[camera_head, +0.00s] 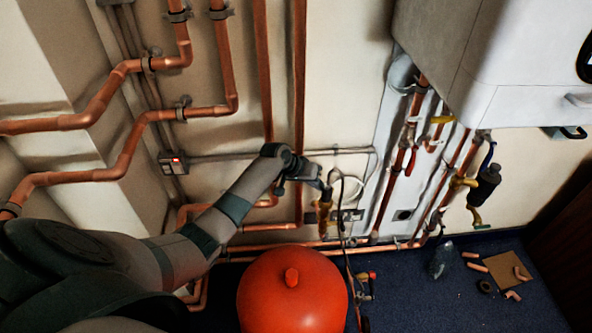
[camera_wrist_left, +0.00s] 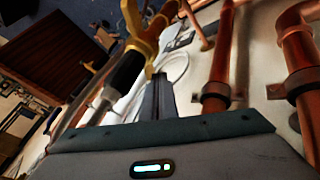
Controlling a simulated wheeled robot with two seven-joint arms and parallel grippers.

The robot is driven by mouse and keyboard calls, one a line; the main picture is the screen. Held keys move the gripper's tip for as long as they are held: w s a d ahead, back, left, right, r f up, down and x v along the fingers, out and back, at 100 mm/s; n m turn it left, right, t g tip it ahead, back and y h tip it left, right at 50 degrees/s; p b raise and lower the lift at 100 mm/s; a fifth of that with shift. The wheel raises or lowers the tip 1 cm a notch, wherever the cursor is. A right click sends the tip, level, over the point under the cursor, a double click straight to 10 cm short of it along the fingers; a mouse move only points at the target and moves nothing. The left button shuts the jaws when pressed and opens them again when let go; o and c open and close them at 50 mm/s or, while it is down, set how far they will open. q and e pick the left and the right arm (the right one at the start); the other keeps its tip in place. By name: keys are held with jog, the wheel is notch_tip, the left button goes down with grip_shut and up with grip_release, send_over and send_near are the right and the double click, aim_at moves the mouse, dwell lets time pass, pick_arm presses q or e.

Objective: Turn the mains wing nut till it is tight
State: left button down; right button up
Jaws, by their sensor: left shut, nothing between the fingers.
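My left arm reaches in from the left, and its gripper (camera_head: 326,188) is at the wall pipes, just above a brass-coloured fitting (camera_head: 325,213) on a vertical copper pipe. In the left wrist view the dark fingers (camera_wrist_left: 160,88) are together with nothing between them. A yellow winged piece (camera_wrist_left: 145,38) stands just beyond the fingertips. I take it for the wing nut, but cannot tell whether the fingers touch it or how tight it is. My right gripper is not in view.
A red rounded tank (camera_head: 290,300) stands on the blue floor in front of the pipes. A white boiler (camera_head: 490,60) hangs at upper right above several pipes. A cardboard piece (camera_head: 503,268) and loose copper fittings lie on the floor at right. Clipped copper pipes (camera_wrist_left: 218,70) run close to the gripper.

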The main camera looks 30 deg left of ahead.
pick_arm(q)
jog(key=v, duration=1.5)
jog(key=shift+b, duration=0.45)
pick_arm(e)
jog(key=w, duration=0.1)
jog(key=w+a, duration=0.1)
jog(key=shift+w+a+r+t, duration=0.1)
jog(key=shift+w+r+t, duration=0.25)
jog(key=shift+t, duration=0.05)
pick_arm(q)
jog(key=shift+d, duration=0.1)
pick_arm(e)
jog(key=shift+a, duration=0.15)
